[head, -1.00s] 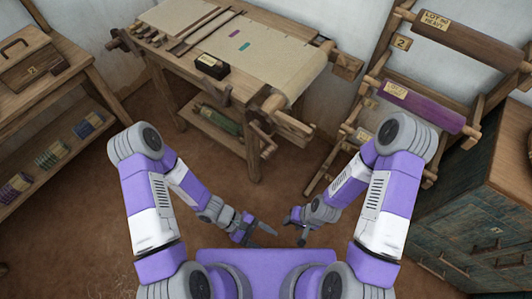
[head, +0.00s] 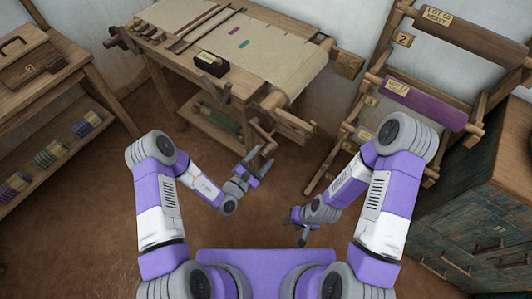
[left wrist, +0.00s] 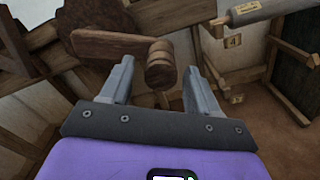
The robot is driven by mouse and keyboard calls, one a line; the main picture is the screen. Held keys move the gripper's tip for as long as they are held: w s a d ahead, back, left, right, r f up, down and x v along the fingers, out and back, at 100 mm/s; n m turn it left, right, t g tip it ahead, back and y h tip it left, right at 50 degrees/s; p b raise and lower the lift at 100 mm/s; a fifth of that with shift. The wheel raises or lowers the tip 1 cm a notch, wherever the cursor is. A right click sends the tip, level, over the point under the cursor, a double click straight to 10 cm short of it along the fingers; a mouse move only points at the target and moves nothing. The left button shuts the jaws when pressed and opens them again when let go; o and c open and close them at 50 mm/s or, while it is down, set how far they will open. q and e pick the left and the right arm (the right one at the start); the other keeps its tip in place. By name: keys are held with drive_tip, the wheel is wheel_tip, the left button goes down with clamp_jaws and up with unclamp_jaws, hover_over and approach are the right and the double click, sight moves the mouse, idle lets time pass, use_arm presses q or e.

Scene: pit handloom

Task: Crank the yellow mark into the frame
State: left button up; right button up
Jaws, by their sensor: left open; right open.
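The loom (head: 215,100) stands at the back with cream cloth (head: 268,62) over its top. A teal mark (head: 244,44) and a purple mark (head: 233,31) show on the cloth; I see no yellow mark. A wooden crank hangs at the loom's right front, small in the head view. In the left wrist view its arm (left wrist: 105,45) and round-ended handle (left wrist: 160,66) are large, the handle showing between my fingers. My left gripper (head: 262,160) is open and empty, just short of the handle. My right gripper (head: 300,233) is open and empty, low near my base.
A rack with dark and purple rolls (head: 425,104) stands at the right, beside a blue-green drawer chest (head: 475,215). A bench with a wooden box (head: 28,66) is at the left. A small black box (head: 212,64) sits on the loom's front edge. Open floor lies between.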

sight(266, 153)
use_arm(q)
drive_tip(key=shift+x, duration=1.55)
clamp_jaws()
